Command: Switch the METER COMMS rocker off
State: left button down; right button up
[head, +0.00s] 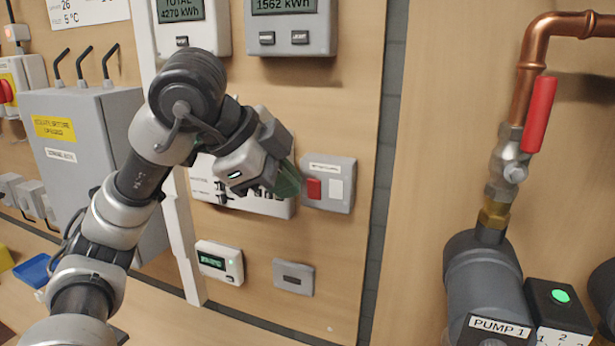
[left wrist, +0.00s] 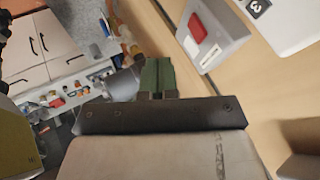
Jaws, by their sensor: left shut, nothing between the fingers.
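A grey switch box (head: 341,164) is fixed to the wooden wall panel, with a small label too blurred to read surely. On its face are a red rocker (head: 314,188) and a white plate (head: 336,190) beside it. The left wrist view shows the box (left wrist: 228,42), its red rocker (left wrist: 197,28) and the white plate (left wrist: 210,57) at the upper right. My left gripper (head: 290,181) is shut and empty, its green fingertips just left of the red rocker in the head view. The fingertips (left wrist: 157,76) show together in the left wrist view. I cannot tell whether they touch the box. My right gripper is out of view.
Two meters (head: 290,45) hang above. A white panel with small knobs (head: 245,203) is partly hidden behind my left gripper. A small display unit (head: 219,262) and a grey plate (head: 293,278) sit below. Copper pipe (head: 525,70) with a red-handled valve stands right.

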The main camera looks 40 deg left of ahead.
aim_at(308, 179)
pick_arm(q)
jog(key=shift+w+f+p, duration=0.3)
jog(key=shift+w+p, duration=0.1)
jog(key=shift+w, duration=0.55)
jog(key=shift+w+f+p, duration=0.3)
jog(key=shift+w+p, duration=0.1)
jog(key=shift+w, duration=0.5)
jog(key=shift+w+f+p, duration=0.3)
jog(key=shift+w+p, duration=0.1)
jog(key=shift+w, duration=0.55)
